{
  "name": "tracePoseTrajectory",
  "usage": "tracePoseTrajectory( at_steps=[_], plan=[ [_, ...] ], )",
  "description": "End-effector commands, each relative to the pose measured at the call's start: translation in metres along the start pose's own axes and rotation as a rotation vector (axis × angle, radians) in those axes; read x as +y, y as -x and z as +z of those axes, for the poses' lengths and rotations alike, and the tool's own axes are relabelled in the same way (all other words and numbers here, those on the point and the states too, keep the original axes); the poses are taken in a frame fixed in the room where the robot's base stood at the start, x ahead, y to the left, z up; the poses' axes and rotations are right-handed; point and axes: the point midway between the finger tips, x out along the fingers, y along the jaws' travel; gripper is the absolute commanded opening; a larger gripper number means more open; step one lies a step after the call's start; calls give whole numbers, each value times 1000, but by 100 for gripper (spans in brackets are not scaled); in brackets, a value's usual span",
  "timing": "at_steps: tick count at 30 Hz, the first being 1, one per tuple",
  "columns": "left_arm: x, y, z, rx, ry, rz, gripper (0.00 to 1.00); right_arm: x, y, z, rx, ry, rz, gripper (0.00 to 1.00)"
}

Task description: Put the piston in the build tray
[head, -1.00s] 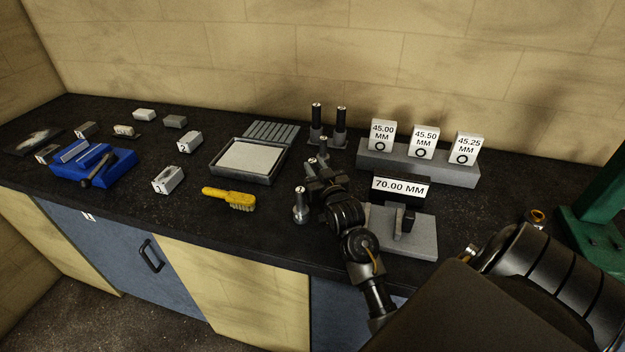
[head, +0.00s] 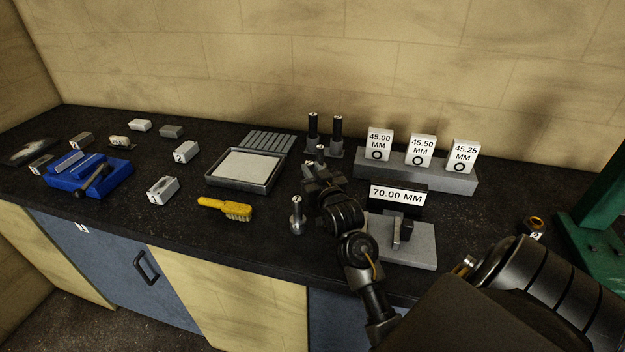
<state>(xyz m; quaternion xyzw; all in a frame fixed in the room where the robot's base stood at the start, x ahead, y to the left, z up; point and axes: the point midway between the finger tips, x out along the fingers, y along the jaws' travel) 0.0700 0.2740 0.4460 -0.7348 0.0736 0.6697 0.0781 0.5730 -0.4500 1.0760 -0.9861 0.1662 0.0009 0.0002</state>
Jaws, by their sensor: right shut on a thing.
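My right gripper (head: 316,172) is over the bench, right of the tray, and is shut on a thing. A small metal part with a round top (head: 320,151) shows just beyond its fingers and looks like the piston in its grip; most of it is hidden by the gripper, so I cannot tell how far it is off the bench. The build tray (head: 240,185), a dark-rimmed shallow tray with a pale floor, lies to the left of the gripper and looks empty. My left gripper is out of view.
A metal rod-shaped part (head: 297,218) stands just left of my right gripper. A yellow brush (head: 225,208) lies in front of the tray. Two black-handled pegs (head: 324,133) stand behind. The 70.00 MM block (head: 398,196) and a blue vise (head: 88,175) flank the area.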

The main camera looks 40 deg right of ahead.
Motion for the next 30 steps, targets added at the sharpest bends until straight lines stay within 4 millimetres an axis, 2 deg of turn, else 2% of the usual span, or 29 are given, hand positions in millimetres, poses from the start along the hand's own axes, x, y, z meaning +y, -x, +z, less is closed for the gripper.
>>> tracePoseTrajectory(
  at_steps=[1,5,9,15,16,21,24,30],
  plan=[
    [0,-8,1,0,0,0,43,0,0,-9,12,2,0,0],
    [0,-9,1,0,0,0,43,4,21,-32,11,2,0,0],
    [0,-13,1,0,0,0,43,9,49,-67,13,5,0,0],
    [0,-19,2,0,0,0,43,17,99,-89,8,6,-1,0],
    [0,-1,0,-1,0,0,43,17,101,-97,0,0,-1,0],
    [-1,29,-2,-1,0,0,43,20,119,-106,-2,-1,0,0],
    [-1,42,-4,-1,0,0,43,21,126,-107,-1,-3,0,0],
    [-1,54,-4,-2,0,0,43,23,135,-108,2,-1,0,0]
  ],
)
